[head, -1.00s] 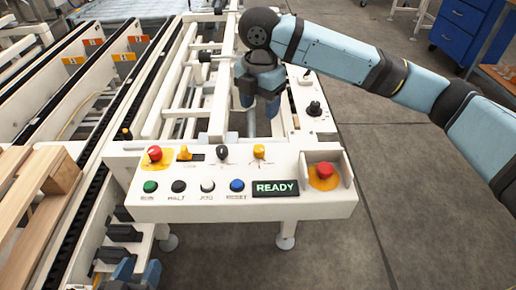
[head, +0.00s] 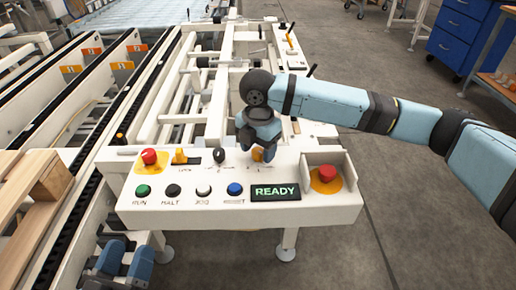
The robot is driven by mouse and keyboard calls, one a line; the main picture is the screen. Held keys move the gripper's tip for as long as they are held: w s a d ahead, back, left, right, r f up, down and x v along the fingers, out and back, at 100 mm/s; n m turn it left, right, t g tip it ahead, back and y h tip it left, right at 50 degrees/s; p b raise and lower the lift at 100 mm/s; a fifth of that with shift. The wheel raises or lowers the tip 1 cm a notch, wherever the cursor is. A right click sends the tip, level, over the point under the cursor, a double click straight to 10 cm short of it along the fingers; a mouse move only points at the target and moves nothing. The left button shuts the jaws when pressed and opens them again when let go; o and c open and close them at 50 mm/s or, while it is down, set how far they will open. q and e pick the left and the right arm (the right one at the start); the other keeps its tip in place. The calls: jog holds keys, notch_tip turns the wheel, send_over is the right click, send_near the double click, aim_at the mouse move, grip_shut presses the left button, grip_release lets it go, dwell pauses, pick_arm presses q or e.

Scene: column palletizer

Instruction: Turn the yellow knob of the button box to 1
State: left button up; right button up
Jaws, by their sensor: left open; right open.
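The white button box (head: 130,205) spans the middle of the head view, with a lit READY display (head: 275,191). A yellow knob (head: 257,154) on its upper face is partly hidden by my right gripper (head: 257,148). That gripper points down and is open, with its fingers at the knob; whether they touch it I cannot tell. Another yellow knob (head: 180,156) is farther left, beside a black knob (head: 219,156). The scale marks are too small to read. My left gripper (head: 124,262) is open and empty, low at the left, below the box.
Red buttons sit at the box's left (head: 149,156) and right (head: 327,173). Green (head: 143,190), black (head: 173,190), white (head: 204,189) and blue (head: 235,188) buttons line the front. Conveyor rails (head: 90,110) and a wooden pallet (head: 30,190) lie left.

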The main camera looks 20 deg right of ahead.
jog(key=c, duration=0.9)
jog(key=shift+c, duration=0.2)
pick_arm(q)
jog(key=shift+w+r+p, duration=0.1)
jog(key=shift+p, duration=0.25)
pick_arm(e)
jog(key=shift+r, duration=0.15)
